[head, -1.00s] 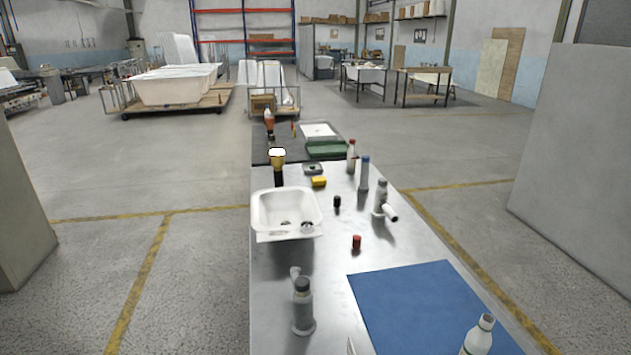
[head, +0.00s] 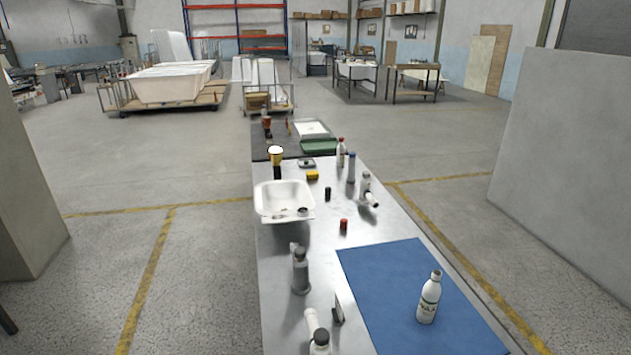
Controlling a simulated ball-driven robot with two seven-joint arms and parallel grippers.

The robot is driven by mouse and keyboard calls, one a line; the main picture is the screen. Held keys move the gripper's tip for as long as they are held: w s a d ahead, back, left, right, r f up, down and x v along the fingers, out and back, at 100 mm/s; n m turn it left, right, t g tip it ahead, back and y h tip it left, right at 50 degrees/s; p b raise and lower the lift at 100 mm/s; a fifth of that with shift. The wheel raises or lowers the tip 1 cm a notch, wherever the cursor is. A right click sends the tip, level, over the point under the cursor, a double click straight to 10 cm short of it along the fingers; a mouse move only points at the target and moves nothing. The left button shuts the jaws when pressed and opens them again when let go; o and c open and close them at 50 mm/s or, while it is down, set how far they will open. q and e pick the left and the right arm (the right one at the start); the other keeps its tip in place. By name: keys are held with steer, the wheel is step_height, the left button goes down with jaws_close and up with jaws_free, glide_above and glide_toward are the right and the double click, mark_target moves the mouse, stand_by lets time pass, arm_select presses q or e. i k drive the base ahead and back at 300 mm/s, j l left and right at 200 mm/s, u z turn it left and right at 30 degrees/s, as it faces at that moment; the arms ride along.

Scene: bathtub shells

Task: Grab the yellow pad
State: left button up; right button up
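The yellow pad (head: 312,176) is a small block lying on the metal worktop (head: 283,322), toward its far end. It is just behind the right part of the white basin (head: 264,202) and in front of a small grey item (head: 307,163). It is small in the head view, and nothing covers it. Neither of my grippers is in view.
A blue mat (head: 385,295) with a white bottle (head: 429,300) covers the near right of the worktop. Grey tools (head: 300,272) stand at its near left. A red-capped bottle (head: 341,153) and green tray (head: 319,146) are farther back. Floor is clear on the left.

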mark_target(313, 175)
steer(key=k+z, duration=0.1)
steer(key=z, duration=1.95)
steer(key=i+l+z, duration=0.3)
steer(key=i, duration=0.45)
steer(key=i+j+z, duration=0.1)
steer(key=i+z, duration=0.25)
steer(key=i, duration=0.4)
steer(key=i+u, duration=0.3)
steer(key=i, duration=0.2)
steer(key=i+u, duration=0.25)
steer(key=i, duration=0.25)
steer(key=i+l+u, duration=0.3)
steer(key=i, duration=0.15)
steer(key=i+j+u, duration=0.2)
steer(key=u, duration=0.25)
steer(key=i+u, duration=0.85)
steer(key=i+l+u, duration=0.1)
steer(key=i+u, duration=0.2)
steer(key=u, duration=0.15)
steer(key=i+u, duration=0.45)
steer(key=i, duration=1.55)
steer(key=i+l+z, duration=0.1)
steer(key=i+z, duration=0.25)
steer(key=i, duration=1.7)
